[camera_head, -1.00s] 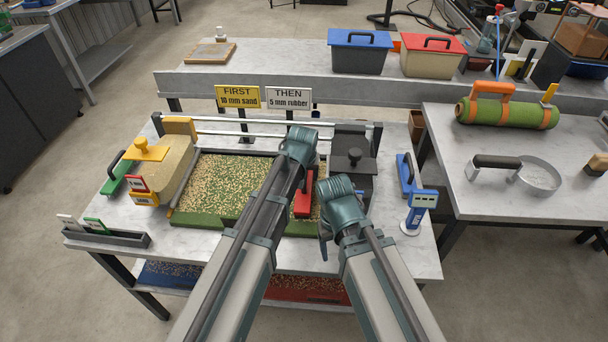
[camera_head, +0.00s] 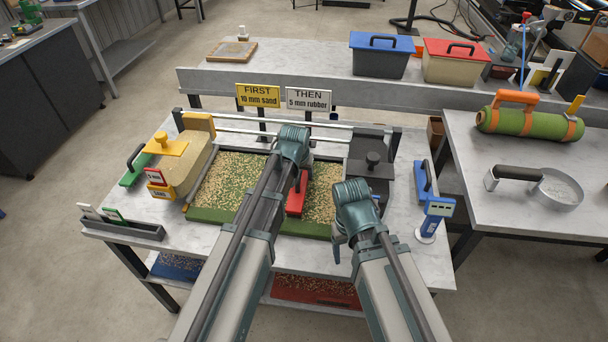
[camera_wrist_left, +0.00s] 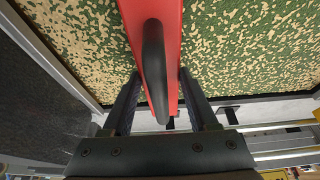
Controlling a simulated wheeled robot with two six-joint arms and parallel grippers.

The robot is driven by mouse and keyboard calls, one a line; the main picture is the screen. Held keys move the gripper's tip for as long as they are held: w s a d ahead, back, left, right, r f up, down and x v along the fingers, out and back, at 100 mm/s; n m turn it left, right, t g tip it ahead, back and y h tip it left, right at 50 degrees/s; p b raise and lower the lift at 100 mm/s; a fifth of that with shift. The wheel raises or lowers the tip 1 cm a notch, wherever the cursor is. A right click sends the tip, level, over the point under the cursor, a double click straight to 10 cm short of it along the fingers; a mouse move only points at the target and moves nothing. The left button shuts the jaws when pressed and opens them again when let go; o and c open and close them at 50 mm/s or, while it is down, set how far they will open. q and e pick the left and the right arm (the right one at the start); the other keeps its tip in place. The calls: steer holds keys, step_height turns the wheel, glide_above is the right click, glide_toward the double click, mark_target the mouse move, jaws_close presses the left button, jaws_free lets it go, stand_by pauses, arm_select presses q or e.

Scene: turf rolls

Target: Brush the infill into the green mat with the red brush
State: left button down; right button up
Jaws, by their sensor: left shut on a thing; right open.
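The green mat (camera_head: 222,200) lies in a framed tray on the near table, strewn with tan infill in patches with green showing between. It also fills the far side of the left wrist view (camera_wrist_left: 240,45). The red brush (camera_head: 297,196) stands on the mat right of its middle. In the left wrist view the red brush (camera_wrist_left: 174,40) has a dark handle. My left gripper (camera_wrist_left: 160,105) is shut on that handle; in the head view its arm hides part of the mat. My right gripper (camera_head: 340,240) is open and empty near the mat's front right corner; its fingers are partly hidden.
A yellow-topped sand box (camera_head: 178,165) stands left of the mat, a dark hopper (camera_head: 372,172) right. A blue tool (camera_head: 425,180) and blue gauge (camera_head: 434,215) stand further right. Signs (camera_head: 258,96) rise behind. Rails (camera_head: 290,135) run along the back.

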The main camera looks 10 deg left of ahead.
arm_select(q)
steer(key=shift+s+d, duration=0.1)
steer(key=shift+d, duration=3.15)
steer(key=shift+w+a, duration=0.2)
steer(key=shift+a, duration=5.1)
steer(key=shift+w+a, duration=0.15)
steer(key=shift+a, duration=5.2)
steer(key=shift+w+a, duration=0.2)
steer(key=shift+a, duration=5.1)
steer(key=shift+s+d, duration=0.1)
steer(key=shift+d, duration=3.1)
steer(key=shift+a, duration=3.2)
